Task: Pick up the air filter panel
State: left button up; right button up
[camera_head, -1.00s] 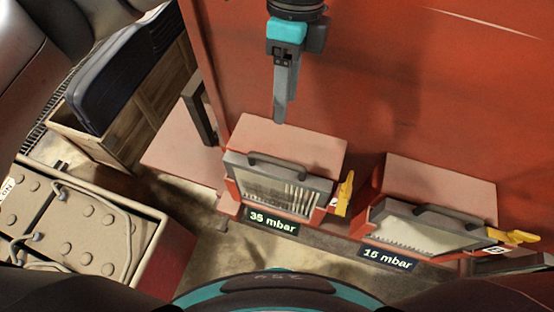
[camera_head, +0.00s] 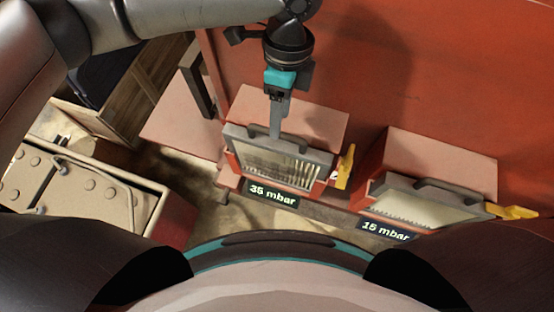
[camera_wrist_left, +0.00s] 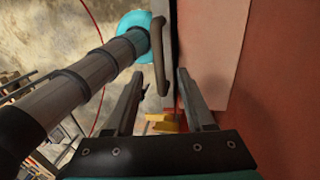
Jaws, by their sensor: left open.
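A grey-framed air filter panel (camera_head: 279,170) with pale pleats sits in the left red housing, above the "35 mbar" label. A dark handle bar runs along its upper edge. A second filter panel (camera_head: 424,212) sits in the right housing, above the "15 mbar" label. My left gripper (camera_head: 275,134) points down at the left panel's handle. In the left wrist view the gripper (camera_wrist_left: 160,73) is open, and the handle (camera_wrist_left: 160,58) shows between its two fingers. I cannot tell whether they touch. My right gripper is not in view.
Yellow latches (camera_head: 345,167) stand at the right side of each housing. A red wall (camera_head: 430,70) rises behind the housings. A wooden crate (camera_head: 118,110) and a box with a studded pale top (camera_head: 75,190) stand at the left.

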pick_arm(q)
jog(key=f, duration=0.3)
jog(key=shift+s+a+f, duration=0.1)
jog(key=shift+s+a, duration=0.05)
jog(key=shift+s, duration=0.25)
grip_shut()
dwell(1.1)
